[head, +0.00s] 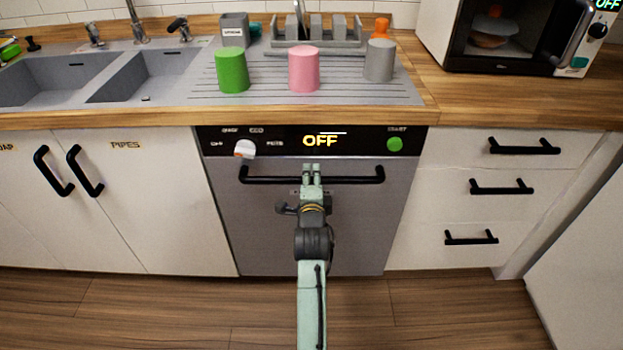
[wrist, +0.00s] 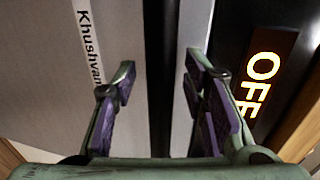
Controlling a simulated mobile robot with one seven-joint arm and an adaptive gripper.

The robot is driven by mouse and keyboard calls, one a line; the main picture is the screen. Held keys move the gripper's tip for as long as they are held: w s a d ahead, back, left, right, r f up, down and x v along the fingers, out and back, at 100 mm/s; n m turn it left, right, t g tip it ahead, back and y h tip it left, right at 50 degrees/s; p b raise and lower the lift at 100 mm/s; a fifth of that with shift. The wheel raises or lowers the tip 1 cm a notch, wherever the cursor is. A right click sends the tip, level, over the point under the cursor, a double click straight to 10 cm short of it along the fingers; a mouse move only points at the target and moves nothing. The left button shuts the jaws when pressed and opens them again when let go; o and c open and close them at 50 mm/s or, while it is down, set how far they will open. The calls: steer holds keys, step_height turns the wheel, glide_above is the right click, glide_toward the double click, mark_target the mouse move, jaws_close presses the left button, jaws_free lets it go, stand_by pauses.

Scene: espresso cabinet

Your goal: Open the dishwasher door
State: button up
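The dishwasher door (head: 255,225) is a grey front below a black control panel and stands shut. A long black bar handle (head: 350,181) runs across its top. My gripper (head: 311,168) is at the middle of the handle. In the wrist view my gripper (wrist: 160,85) is open, with its two purple-padded fingers apart. The handle shows there as a dark upright bar (wrist: 160,50) between the fingers, with visible gaps on both sides. How deep the bar sits between the fingers is hard to tell.
The panel shows a lit "OFF" display (head: 320,141), a white knob (head: 244,149) and a green button (head: 395,144). Green (head: 232,70), pink (head: 303,69) and grey (head: 380,60) cups stand on the drainboard above. Drawers (head: 500,187) are at right. The wooden floor (head: 200,310) in front is clear.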

steer(key=shift+c, duration=0.2)
jaws_close()
stand_by(0.3)
stand_by(0.4)
